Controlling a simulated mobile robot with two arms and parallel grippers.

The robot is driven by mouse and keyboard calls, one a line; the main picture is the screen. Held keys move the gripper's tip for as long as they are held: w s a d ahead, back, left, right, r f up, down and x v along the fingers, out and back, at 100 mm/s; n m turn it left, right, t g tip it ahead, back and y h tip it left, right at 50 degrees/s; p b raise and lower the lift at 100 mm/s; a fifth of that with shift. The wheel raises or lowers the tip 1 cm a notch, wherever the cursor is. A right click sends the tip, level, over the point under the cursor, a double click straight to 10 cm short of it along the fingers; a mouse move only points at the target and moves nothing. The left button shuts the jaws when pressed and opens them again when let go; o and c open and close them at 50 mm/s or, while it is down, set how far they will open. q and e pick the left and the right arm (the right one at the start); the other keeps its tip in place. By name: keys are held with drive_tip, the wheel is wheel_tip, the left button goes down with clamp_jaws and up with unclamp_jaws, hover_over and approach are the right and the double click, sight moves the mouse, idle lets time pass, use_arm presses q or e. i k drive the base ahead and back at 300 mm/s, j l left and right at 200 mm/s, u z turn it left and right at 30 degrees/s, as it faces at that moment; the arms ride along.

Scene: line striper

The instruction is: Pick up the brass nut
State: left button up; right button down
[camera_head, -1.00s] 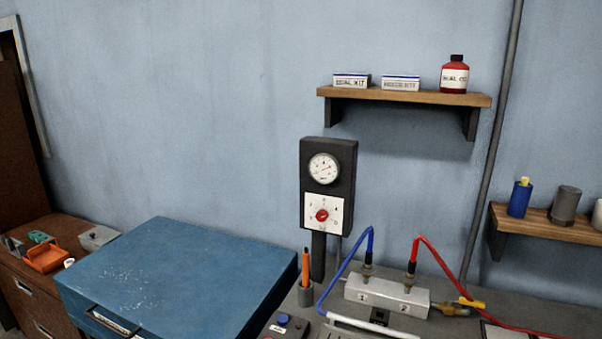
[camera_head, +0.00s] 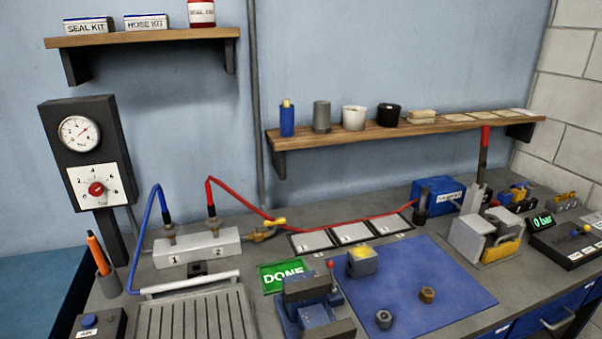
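The brass nut (camera_head: 427,295) is a small brownish-gold hex nut lying flat on the blue mat (camera_head: 450,270), right of centre on the bench. A grey steel nut (camera_head: 384,319) lies on the same mat, nearer and to the left. A metal block with a yellow top (camera_head: 362,262) sits at the mat's back left. Neither of my grippers shows in the head view.
A blue vise (camera_head: 308,303) stands at the mat's left edge beside a green DONE sign (camera_head: 283,276). A two-port manifold (camera_head: 196,248) with hoses, a slotted tray (camera_head: 195,316) and a hand pump (camera_head: 484,232) stand around. The mat's right part is clear.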

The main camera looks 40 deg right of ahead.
sight(427, 295)
drive_tip(key=z, duration=2.15)
drive_tip(key=l+u, duration=0.15)
drive_tip(key=l, duration=1.15)
